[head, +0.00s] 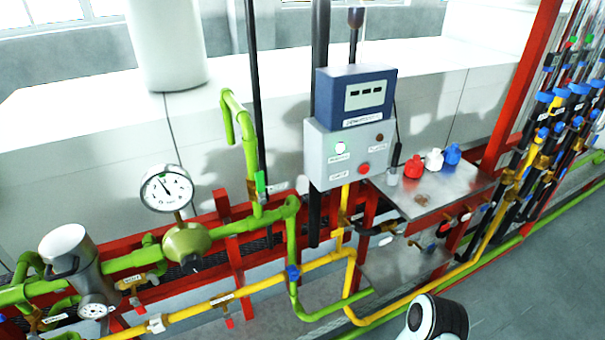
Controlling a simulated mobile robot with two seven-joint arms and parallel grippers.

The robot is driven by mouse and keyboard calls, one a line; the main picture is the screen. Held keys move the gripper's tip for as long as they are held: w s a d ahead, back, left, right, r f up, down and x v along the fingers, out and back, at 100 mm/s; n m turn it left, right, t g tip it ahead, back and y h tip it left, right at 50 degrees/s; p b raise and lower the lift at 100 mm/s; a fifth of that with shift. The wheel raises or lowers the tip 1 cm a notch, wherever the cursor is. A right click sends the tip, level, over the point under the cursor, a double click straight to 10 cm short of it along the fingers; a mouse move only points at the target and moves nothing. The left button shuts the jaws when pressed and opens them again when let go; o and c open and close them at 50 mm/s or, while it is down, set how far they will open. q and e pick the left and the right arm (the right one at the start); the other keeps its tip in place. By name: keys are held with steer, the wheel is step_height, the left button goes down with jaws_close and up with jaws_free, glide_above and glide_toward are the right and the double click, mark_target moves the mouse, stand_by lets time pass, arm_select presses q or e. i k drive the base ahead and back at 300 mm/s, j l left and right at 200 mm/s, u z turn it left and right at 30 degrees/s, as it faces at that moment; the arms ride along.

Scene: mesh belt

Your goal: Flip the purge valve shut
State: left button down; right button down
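I cannot tell for sure which fitting is the purge valve, because the small white tags on the pipes are too small to read. A valve with an upright green lever (261,184) sits on the green pipe left of the control box, with a tag beside it. A brass valve (131,283) with a tag is at the lower left. Neither gripper is in view; only a white and black arm part of mine shows at the bottom edge.
A blue and grey control box (350,125) stands at the centre. A gauge (166,188) and a metal canister (72,262) are at the left. A metal shelf (450,193) holds red, white and blue items. Red frame rails run behind the pipes. Grey floor is free at the lower right.

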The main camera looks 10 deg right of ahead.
mark_target(259, 176)
steer(key=i+l, duration=0.1)
steer(key=l, duration=0.8)
steer(key=i+l, duration=0.15)
steer(key=l, duration=0.8)
steer(key=i, duration=0.05)
